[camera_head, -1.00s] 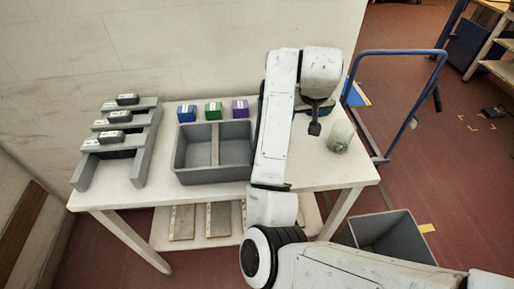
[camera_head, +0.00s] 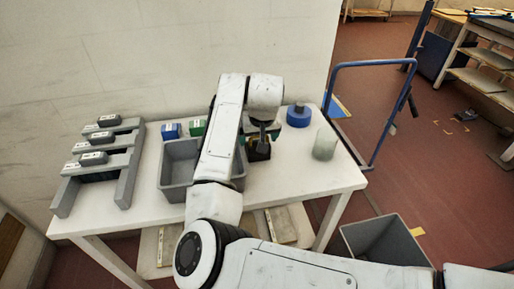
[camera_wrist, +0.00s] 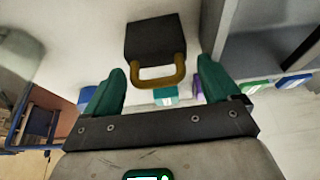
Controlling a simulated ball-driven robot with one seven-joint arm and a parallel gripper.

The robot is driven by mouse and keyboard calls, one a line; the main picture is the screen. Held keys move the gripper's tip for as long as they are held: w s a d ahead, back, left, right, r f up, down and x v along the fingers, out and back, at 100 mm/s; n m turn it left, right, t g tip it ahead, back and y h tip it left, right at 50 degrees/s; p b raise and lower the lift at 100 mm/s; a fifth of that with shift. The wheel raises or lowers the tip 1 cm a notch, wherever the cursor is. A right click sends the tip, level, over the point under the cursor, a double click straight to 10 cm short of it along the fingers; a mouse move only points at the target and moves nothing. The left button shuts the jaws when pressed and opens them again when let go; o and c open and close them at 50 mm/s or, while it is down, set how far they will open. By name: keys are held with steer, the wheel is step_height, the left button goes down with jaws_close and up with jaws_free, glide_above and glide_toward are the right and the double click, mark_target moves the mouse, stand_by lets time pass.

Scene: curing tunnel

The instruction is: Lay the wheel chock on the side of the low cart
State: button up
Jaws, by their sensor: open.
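The wheel chock is a dark block with an ochre loop handle (camera_wrist: 155,42), standing on the white table in the wrist view. In the head view the chock (camera_head: 259,153) shows just below my gripper (camera_head: 261,132), partly covered by it. In the wrist view my gripper (camera_wrist: 160,88) is open, its green fingers on either side of the handle, which lies between or just beyond the tips; I cannot tell if they touch it. The low cart, with its blue tube handle (camera_head: 376,63), stands right of the table; its deck is largely hidden.
A grey divided bin (camera_head: 175,180) stands left of the chock, close under my arm. A translucent jar (camera_head: 324,144) and a blue round object (camera_head: 298,116) stand to its right. A grey rack (camera_head: 126,186) is at far left. An open grey crate (camera_head: 385,240) is on the floor.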

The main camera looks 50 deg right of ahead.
steer(key=shift+x, duration=2.25)
steer(key=shift+d, duration=0.2)
steer(key=c, duration=1.2)
steer(key=shift+r, duration=0.1)
steer(key=shift+r, duration=0.1)
steer(key=shift+r, duration=0.6)
steer(key=s+a+r, duration=0.1)
steer(key=s+r, duration=0.2)
steer(key=s, duration=0.1)
steer(key=s+a+r, duration=0.1)
steer(key=s+r, duration=0.3)
steer(key=s, duration=0.1)
steer(key=s+a+r+b, duration=0.1)
steer(key=s+r, duration=0.3)
steer(key=shift+s+a+r, duration=0.2)
steer(key=shift+s+a, duration=0.05)
steer(key=shift+s, duration=0.15)
